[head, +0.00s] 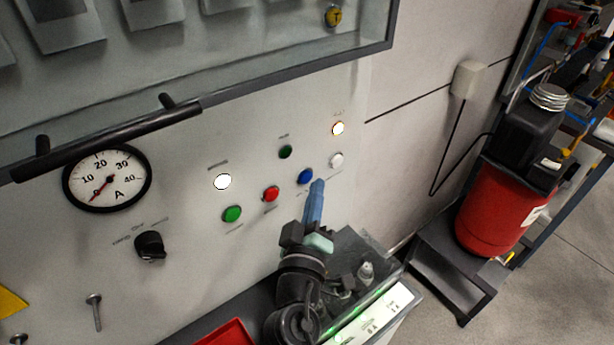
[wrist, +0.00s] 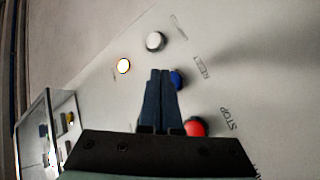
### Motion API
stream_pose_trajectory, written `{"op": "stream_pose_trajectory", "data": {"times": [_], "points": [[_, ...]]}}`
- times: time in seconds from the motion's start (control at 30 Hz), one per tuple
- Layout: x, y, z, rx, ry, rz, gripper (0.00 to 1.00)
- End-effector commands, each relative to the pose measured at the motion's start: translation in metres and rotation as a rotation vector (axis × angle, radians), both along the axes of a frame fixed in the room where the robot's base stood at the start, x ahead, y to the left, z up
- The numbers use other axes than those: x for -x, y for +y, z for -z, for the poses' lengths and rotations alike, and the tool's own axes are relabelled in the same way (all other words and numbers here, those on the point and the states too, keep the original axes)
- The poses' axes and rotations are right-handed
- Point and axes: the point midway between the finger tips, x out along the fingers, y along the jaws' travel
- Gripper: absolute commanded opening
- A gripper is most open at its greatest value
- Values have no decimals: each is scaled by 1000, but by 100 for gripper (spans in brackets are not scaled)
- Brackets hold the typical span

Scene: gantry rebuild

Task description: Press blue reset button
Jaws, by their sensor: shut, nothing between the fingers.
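The blue reset button (head: 306,176) sits on the grey control panel (head: 190,215), between a red button and a white button. My gripper (head: 318,184) is shut and empty, with its blue fingertips just right of and slightly below the blue button in the head view. In the wrist view the blue button (wrist: 177,79) shows beside the shut fingertips (wrist: 161,72), partly hidden behind them, with the label RESET next to it. I cannot tell whether the fingertips touch the panel or the button.
Close by are the red button (head: 270,194), the white button (head: 336,160), a green button (head: 232,214) and a lit orange-rimmed lamp (head: 338,128). A black bar handle (head: 100,140) juts out at left. A clear-covered box (head: 365,275) stands below my gripper.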

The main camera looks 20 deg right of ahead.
Motion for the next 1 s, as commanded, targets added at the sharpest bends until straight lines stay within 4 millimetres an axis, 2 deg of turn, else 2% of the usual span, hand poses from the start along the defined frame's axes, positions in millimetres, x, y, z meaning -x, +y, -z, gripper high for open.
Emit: {"op": "stream_pose_trajectory", "data": {"times": [0.67, 1.0], "points": [[0, 0, 0, 0, 0, 0, 0], [-8, 3, 0, 0, -1, -1, 0]]}}
